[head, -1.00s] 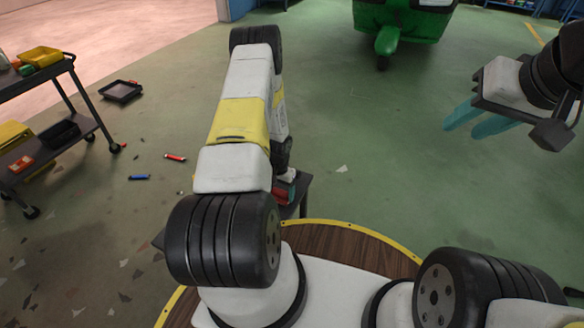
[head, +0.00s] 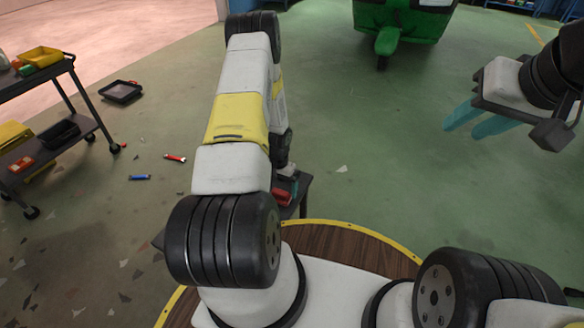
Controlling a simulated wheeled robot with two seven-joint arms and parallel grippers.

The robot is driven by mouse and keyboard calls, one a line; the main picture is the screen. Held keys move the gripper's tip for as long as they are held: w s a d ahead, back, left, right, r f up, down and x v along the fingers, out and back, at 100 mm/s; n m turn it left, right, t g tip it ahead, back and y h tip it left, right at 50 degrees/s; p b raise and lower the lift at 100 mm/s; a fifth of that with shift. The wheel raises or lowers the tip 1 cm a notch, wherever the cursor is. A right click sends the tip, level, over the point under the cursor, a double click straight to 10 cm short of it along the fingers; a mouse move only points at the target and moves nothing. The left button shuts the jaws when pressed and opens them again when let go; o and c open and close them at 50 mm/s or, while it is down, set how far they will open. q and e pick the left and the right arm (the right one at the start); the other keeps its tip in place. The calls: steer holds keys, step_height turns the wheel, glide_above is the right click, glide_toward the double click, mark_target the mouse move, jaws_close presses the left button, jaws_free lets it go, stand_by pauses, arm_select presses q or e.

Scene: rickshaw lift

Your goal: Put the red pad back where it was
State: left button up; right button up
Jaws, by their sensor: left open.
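A red thing that looks like the red pad (head: 282,198) lies at a small dark stand (head: 302,196) beside my base, and my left arm hides much of it. My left gripper (head: 290,184) is mostly hidden behind its own arm, just above and beside the red pad. It is open; whether it touches the pad cannot be told. My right gripper (head: 476,126) hangs at the upper right over bare floor, with its two teal fingers apart and nothing between them.
A dark cart (head: 75,135) with yellow bins stands at the left. A black tray (head: 122,91), a red tool (head: 175,158) and a blue tool (head: 139,177) lie on the floor. A green rickshaw (head: 410,20) stands at the back. The middle floor is clear.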

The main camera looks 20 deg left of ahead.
arm_select(q)
step_height(320, 180, up, 9)
step_height(320, 180, up, 13)
steer(key=t, duration=0.1)
glide_above(280, 192)
steer(key=w+d, duration=0.1)
steer(key=s+d+r+t, duration=0.1)
steer(key=d+r, duration=0.1)
steer(key=r, duration=0.5)
steer(key=s+d+r+t, duration=0.1)
steer(key=s+d+r, duration=0.1)
steer(key=r, duration=0.5)
steer(key=s+d+r+t+h, duration=0.1)
steer(key=s+d+r, duration=0.2)
steer(key=s+r, duration=0.5)
steer(key=s+d+r+n+t+h, duration=0.1)
steer(key=s+d+r, duration=0.3)
steer(key=s+r, duration=0.5)
steer(key=s+t, duration=0.1)
steer(key=s, duration=0.2)
steer(key=shift+d+r, duration=0.15)
steer(key=shift+r, duration=0.1)
